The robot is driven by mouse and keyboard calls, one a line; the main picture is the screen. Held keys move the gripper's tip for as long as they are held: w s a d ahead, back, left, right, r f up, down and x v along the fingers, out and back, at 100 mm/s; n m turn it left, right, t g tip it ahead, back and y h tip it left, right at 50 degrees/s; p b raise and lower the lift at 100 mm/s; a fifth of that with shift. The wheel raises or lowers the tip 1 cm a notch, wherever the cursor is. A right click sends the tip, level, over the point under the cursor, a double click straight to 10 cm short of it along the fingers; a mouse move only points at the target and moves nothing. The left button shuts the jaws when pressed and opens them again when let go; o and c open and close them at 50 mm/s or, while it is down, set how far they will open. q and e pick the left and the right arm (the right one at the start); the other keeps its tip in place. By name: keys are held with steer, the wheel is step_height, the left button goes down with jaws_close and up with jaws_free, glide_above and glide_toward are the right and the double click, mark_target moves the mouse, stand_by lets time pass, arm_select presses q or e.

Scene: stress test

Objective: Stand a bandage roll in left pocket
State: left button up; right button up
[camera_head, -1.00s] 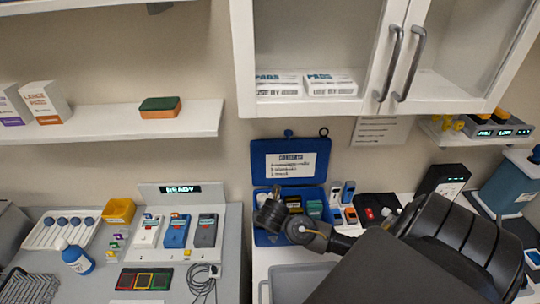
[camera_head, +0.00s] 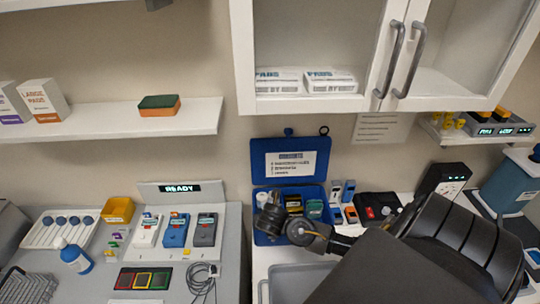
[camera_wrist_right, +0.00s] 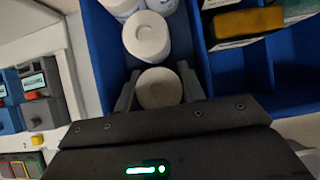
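The blue kit case (camera_head: 325,187) stands open on the right-hand counter, its lid up at the back. In the right wrist view its blue wall (camera_wrist_right: 94,50) bounds a left pocket. White bandage rolls (camera_wrist_right: 146,36) stand in a row there, and the nearest bandage roll (camera_wrist_right: 159,88) stands upright between the fingers of my right gripper (camera_wrist_right: 158,72). The fingers press close on both sides of it. Its lower part is hidden by the gripper body. In the head view my right wrist covers the left part of the case. My left gripper is not in view.
A grey tray (camera_head: 295,280) lies in front of the case. Small devices (camera_head: 345,195) stand to its right. The white cabinet (camera_head: 305,104) hangs above.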

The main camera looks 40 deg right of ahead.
steer(key=o, duration=0.5)
steer(key=shift+c, duration=0.2)
steer(key=b+v, duration=0.1)
steer(key=v, duration=1)
steer(key=shift+f, duration=0.1)
steer(key=shift+a, duration=0.1)
